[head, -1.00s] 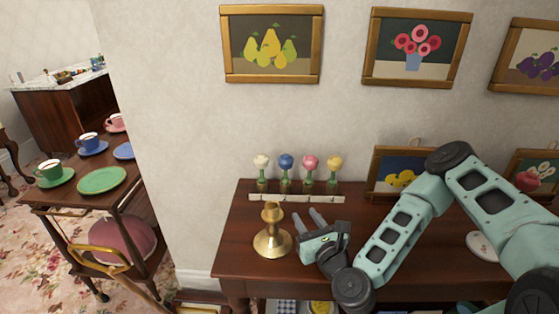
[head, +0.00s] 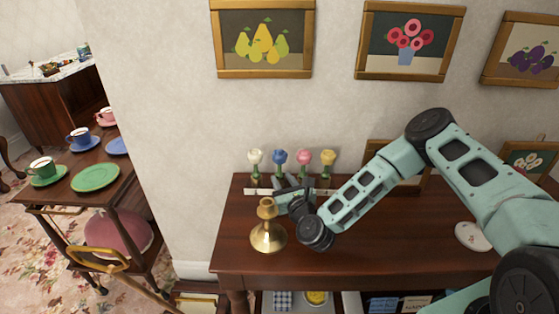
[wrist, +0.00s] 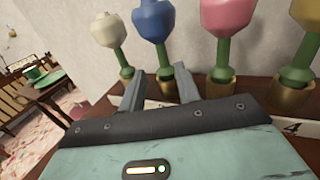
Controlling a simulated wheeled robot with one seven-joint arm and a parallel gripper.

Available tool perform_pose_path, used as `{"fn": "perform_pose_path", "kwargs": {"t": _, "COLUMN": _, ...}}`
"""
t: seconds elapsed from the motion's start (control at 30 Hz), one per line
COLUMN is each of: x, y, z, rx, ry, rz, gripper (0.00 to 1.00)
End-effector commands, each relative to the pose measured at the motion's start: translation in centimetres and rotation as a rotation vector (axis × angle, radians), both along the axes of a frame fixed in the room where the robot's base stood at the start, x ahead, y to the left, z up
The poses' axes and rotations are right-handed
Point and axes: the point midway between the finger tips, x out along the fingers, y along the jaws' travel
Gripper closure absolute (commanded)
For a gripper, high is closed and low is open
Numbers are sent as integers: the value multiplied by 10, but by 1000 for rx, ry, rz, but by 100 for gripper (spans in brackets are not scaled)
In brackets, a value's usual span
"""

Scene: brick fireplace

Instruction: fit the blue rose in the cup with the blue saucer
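The blue rose (head: 279,157) stands upright on its green stem in a small pot, second from the left in a row at the back of the wooden sideboard. It also shows in the wrist view (wrist: 156,20). My gripper (head: 286,182) is just in front of the row, fingers pointing at the wall. In the wrist view my gripper (wrist: 158,82) is open and empty, its two fingers apart in front of the blue rose's stem, apparently not touching it.
White (head: 255,157), pink (head: 304,157) and yellow (head: 327,158) roses stand close beside the blue one. A brass candlestick (head: 268,233) stands near my gripper. Green (head: 43,170) and pink (head: 106,115) cups share the left table with a green plate (head: 95,178).

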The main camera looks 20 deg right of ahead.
Motion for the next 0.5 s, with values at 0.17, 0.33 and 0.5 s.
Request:
{"fn": "perform_pose_path", "kwargs": {"t": 0.17, "x": 26, "y": -4, "z": 11, "rx": -3, "ry": -3, "rz": -1, "gripper": 67}}
{"fn": "perform_pose_path", "kwargs": {"t": 0.33, "x": 45, "y": -3, "z": 8, "rx": -1, "ry": -2, "rz": -2, "gripper": 67}}
{"fn": "perform_pose_path", "kwargs": {"t": 0.5, "x": 48, "y": -3, "z": 7, "rx": 0, "ry": -1, "rz": 0, "gripper": 67}}
